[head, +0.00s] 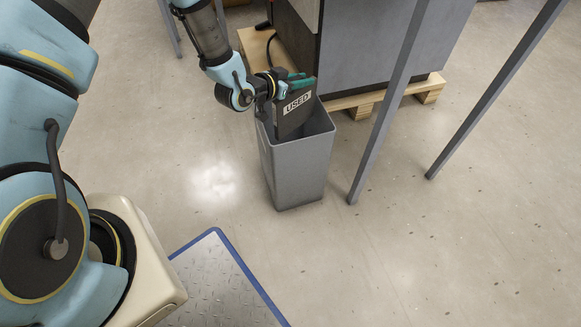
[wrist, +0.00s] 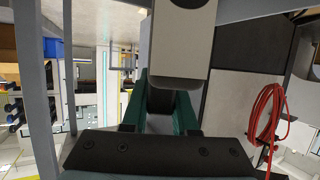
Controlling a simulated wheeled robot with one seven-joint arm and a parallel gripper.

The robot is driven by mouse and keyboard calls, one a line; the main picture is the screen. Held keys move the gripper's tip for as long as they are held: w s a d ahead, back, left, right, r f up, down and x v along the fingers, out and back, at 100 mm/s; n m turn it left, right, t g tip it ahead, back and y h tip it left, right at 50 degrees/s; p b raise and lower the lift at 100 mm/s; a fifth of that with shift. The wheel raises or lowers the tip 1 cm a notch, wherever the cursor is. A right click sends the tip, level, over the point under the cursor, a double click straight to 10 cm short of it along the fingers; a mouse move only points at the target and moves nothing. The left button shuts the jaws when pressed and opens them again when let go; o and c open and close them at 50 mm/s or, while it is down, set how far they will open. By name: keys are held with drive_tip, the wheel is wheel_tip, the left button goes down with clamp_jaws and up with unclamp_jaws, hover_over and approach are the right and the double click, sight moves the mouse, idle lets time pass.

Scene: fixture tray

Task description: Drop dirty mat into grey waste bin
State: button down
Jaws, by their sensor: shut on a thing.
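The grey waste bin (head: 293,172) stands upright on the floor, open at the top, in the head view. My gripper (head: 301,82) is above its back rim, its green fingers pointing right. The fingers also show in the wrist view (wrist: 160,105). It is shut on what I take to be the dirty mat, whose outline is hard to make out. A dark panel with a white "USED" label (head: 297,102) rises from the bin opening just below the fingers. I cannot tell whether this panel is the mat or part of the bin. The bin's bottom is hidden.
A large grey cabinet (head: 365,45) on a wooden pallet (head: 385,96) stands behind the bin. Slanting grey posts (head: 390,105) stand close to the bin's right. A blue-edged metal plate (head: 225,285) lies in front. A red cable (wrist: 266,115) hangs at the right in the wrist view.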

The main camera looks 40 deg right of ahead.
drive_tip(key=c, duration=0.6)
unclamp_jaws()
drive_tip(key=v, duration=1)
drive_tip(key=shift+a+r+p, duration=0.1)
drive_tip(key=shift+a+p, duration=0.25)
drive_tip(key=shift+p, duration=0.05)
